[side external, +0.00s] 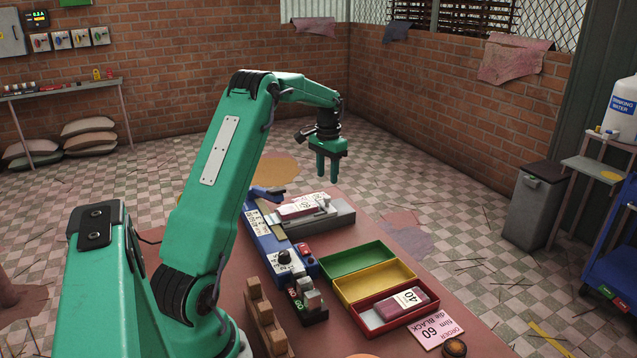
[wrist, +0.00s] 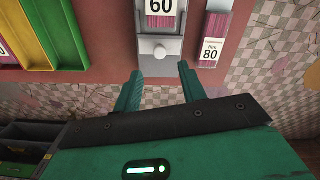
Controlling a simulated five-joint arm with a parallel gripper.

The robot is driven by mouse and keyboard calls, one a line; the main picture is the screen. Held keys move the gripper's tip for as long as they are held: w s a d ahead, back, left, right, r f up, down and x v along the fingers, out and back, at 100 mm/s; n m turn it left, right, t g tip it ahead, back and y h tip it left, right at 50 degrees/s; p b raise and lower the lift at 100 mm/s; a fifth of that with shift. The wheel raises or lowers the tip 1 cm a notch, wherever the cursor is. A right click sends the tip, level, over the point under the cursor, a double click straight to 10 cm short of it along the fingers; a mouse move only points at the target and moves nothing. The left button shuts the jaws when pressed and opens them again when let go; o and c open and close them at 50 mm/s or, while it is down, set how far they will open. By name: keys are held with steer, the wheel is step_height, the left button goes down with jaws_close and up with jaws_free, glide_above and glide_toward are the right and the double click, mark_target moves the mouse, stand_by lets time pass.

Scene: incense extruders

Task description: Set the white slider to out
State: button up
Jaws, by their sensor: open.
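My gripper (side external: 330,172) is open and empty, pointing down above the far end of the bench. In the wrist view its two fingers (wrist: 159,74) are apart, with a pale block with a round knob (wrist: 160,51) lying just ahead of the gap between them. This block looks like the white slider, at the end of a grey tray that holds a pack labelled 60 (wrist: 159,14). The fingers do not appear to touch it. In the side view the grey unit (side external: 335,222) stands below my gripper; the slider's exact setting cannot be told.
A blue unit (side external: 265,238) with a black knob (side external: 284,257) stands left of the grey unit. Green (side external: 352,250), yellow (side external: 400,270) and red (side external: 362,318) trays lie nearer. A pack labelled 80 (wrist: 211,45) lies right in the wrist view. Air around my gripper is clear.

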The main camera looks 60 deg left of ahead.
mark_target(327, 197)
steer(key=shift+f, duration=3.6)
jaws_close()
